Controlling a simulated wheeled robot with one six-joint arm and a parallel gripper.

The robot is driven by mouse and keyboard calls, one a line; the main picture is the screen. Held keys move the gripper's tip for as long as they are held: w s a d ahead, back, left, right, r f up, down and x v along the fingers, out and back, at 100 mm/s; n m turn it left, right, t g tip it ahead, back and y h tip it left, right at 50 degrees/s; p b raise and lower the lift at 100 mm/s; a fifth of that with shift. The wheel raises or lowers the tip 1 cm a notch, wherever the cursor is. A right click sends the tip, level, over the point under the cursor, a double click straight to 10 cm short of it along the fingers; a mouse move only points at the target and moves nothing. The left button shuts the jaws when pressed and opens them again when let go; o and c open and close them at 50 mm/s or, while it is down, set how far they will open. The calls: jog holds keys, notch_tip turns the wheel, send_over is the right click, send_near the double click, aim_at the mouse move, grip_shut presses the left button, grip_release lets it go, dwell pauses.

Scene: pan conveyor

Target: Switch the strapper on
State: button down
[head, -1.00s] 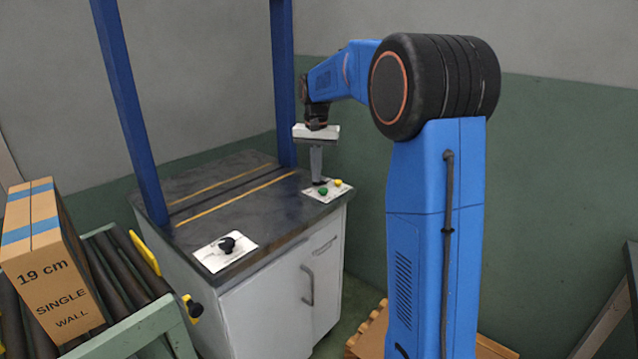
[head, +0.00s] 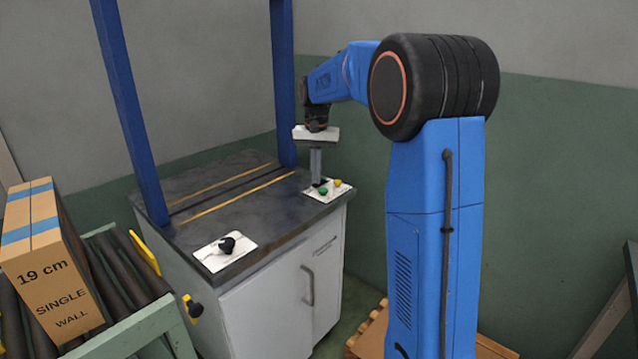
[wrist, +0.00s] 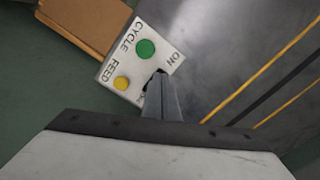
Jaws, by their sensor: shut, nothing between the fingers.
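The strapper (head: 215,195) is a dark-topped white cabinet with blue posts rising from its top. At its right front corner lies a white control panel (head: 338,195) with a green button (head: 323,191) and a yellow button (head: 338,183). In the wrist view the panel (wrist: 121,68) reads ON, CYCLE and FEED, with the green button (wrist: 146,48) by CYCLE and the yellow one (wrist: 121,82) by FEED. My gripper (head: 318,182) points down, shut and empty, with its tips at the ON end. A small dark part (wrist: 157,78) shows there, mostly hidden behind the fingers.
A second white plate with a black knob (head: 227,244) sits on the strapper's front left corner. A cardboard box (head: 50,265) stands on a roller conveyor (head: 125,270) at left. A wooden pallet (head: 368,330) lies on the floor. A wall is behind.

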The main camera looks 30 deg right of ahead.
notch_tip(320, 180, up, 7)
jog(key=shift+f, duration=0.15)
dwell(0.7)
dwell(0.4)
jog(key=s+a+n+t, duration=0.15)
jog(key=s+a, duration=0.25)
jog(key=s, duration=0.6)
jog(key=s+a+n+t, duration=0.1)
jog(key=s+a+n, duration=0.15)
jog(key=s, duration=0.75)
jog(key=s+a+f+n+t, duration=0.1)
jog(key=s+a+f, duration=0.1)
jog(key=s+f, duration=0.4)
jog(key=s+a+f+n+t, duration=0.1)
jog(key=s+f, duration=0.5)
jog(key=s, duration=0.8)
jog(key=shift+a+n, duration=0.8)
jog(key=shift+s, duration=0.1)
